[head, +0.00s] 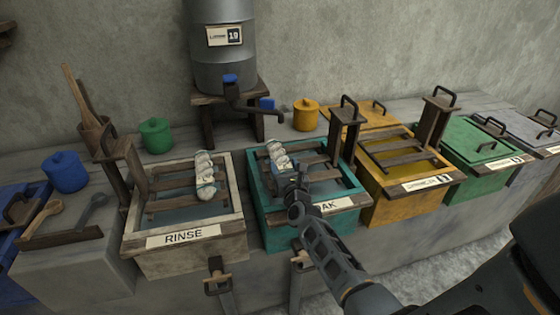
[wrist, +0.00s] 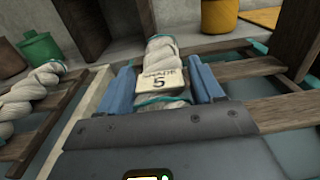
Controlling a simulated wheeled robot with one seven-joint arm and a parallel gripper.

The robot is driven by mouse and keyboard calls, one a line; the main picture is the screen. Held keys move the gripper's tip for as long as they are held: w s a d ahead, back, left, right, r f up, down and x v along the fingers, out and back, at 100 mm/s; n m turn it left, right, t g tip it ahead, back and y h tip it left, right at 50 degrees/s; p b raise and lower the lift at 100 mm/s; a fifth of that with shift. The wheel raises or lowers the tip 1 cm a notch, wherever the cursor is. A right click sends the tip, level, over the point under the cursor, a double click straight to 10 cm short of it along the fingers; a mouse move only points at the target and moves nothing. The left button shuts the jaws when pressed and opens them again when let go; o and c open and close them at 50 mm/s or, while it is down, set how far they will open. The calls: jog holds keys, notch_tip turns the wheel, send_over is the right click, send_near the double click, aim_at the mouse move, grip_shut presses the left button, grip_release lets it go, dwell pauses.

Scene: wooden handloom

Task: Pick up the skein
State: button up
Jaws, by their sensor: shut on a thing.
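A white twisted skein (head: 277,154) is at the teal soak vat (head: 263,216), over its wooden slats. In the wrist view this skein (wrist: 163,53) carries a tag reading "SHADE 5" and teal ties. My gripper (head: 293,180) reaches over the vat, and in the wrist view its blue fingers (wrist: 162,90) are shut on the skein, one on each side. I cannot tell whether the skein is clear of the slats. A second white skein (head: 205,174) lies on the slats of the rinse vat (head: 187,243), and it also shows in the wrist view (wrist: 33,92).
Yellow (head: 402,206) and green (head: 472,182) vats stand to the right. A grey metal drum (head: 221,62) with a tap stands behind on a wooden stand. Upright posts (head: 345,127) with handles rise beside the vats. Blue (head: 66,172), green (head: 155,136) and yellow (head: 306,116) pots stand around.

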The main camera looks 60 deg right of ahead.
jog(key=shift+c, duration=0.7)
jog(key=shift+r, duration=0.1)
